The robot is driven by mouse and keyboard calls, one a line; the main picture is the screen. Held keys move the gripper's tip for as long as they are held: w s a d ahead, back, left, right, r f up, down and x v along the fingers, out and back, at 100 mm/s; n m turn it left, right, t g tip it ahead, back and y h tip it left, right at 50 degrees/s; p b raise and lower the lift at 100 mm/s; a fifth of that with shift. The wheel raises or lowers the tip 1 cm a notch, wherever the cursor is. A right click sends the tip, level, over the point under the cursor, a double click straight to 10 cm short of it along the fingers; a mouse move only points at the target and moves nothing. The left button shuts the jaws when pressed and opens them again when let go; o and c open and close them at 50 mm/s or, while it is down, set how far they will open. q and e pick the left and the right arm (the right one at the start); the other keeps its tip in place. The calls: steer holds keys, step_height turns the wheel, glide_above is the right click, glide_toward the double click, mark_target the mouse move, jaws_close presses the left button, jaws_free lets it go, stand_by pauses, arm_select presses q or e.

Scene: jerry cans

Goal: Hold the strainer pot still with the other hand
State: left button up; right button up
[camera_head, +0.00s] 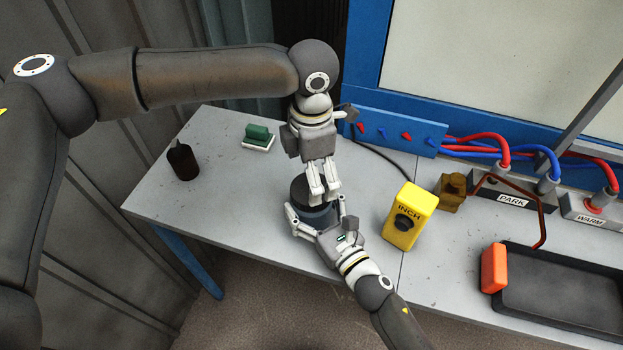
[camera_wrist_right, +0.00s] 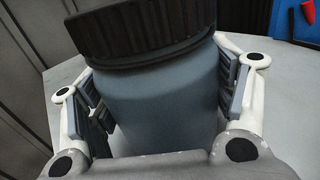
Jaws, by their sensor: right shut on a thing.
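The strainer pot (camera_head: 299,190) stands on the grey bench, with a dark top and a grey body. In the right wrist view the pot (camera_wrist_right: 160,105) fills the middle, a ribbed black lid over a smooth blue-grey body. My right gripper (camera_head: 317,214) comes from the front, with its fingers on both sides of the body, shut on it. My left gripper (camera_head: 324,192) points down from above, with its fingertips at the top of the pot. Its fingers hide part of the lid, and whether they grip it is unclear.
A yellow INCH button box (camera_head: 410,215) stands right of the pot, near a brown block (camera_head: 451,192). A dark bottle (camera_head: 182,161) and a green-and-white block (camera_head: 257,136) stand left. A black tray (camera_head: 560,290) with an orange block (camera_head: 494,268) lies right. The bench's left part is mostly free.

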arm_select(q)
steer(key=shift+r, duration=0.3)
steer(key=shift+c, duration=0.3)
